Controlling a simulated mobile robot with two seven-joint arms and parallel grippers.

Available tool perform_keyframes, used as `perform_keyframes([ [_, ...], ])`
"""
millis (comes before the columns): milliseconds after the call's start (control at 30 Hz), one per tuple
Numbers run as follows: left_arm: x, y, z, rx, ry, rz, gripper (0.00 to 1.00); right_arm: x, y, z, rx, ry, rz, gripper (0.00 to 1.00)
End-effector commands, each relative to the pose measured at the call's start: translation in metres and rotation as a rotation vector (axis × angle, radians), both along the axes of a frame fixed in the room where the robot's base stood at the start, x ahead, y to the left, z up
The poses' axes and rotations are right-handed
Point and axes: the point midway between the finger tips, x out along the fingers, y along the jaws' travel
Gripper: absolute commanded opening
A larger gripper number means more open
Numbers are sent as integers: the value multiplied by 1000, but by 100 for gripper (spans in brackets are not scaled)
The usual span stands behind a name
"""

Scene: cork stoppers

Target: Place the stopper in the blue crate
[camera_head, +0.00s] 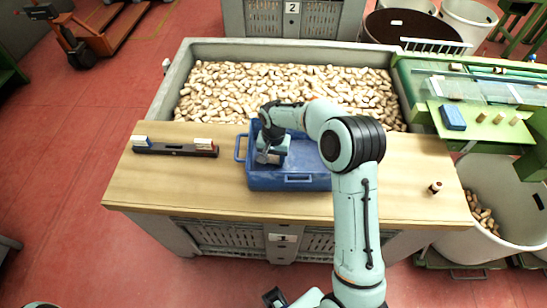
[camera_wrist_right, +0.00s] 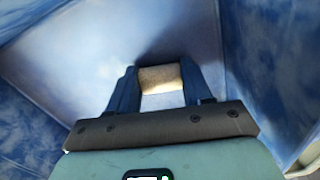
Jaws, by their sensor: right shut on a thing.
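The blue crate (camera_head: 290,182) stands on the wooden bench, in front of the big bin of corks. My right gripper (camera_head: 268,158) is inside its left part, pointing down. In the right wrist view, the two dark blue fingers (camera_wrist_right: 160,88) are shut on a pale, speckled cork stopper (camera_wrist_right: 160,79). The blue crate walls (camera_wrist_right: 30,110) surround it, and the crate floor lies beneath. I cannot tell whether the stopper touches the floor. In the head view the stopper is hard to make out. A dark end piece (camera_head: 273,297) at the bottom edge may be my left gripper; its fingers are unclear.
A large grey bin of corks (camera_head: 235,90) lies behind the bench (camera_head: 165,195). A dark rack with small blocks (camera_head: 175,149) is at the bench's left. A conveyor (camera_head: 460,90) and a white tub (camera_head: 500,195) are further right.

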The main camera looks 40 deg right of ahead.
Motion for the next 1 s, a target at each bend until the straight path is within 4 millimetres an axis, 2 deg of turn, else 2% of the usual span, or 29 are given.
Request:
perform_keyframes([
  [267,-1,0,-2,0,1,0,43,0,0,-2,-1,-1,0,22],
  [300,-1,0,-2,0,1,0,43,0,0,-3,-1,-1,0,53],
  [367,-1,0,-2,0,1,0,43,0,0,-2,-1,-1,0,72],
  [400,-1,0,-2,0,1,0,43,0,0,-2,-1,-1,0,75],
  [667,-1,0,-1,0,1,0,43,0,0,-1,-1,-1,0,75],
  [767,1,0,1,0,-1,0,43,1,0,5,-1,-2,0,75],
  [867,1,0,2,0,-1,0,43,2,-1,19,-2,-6,0,75],
  [1000,2,0,4,0,-2,0,43,2,-1,49,-2,-6,1,75],
])
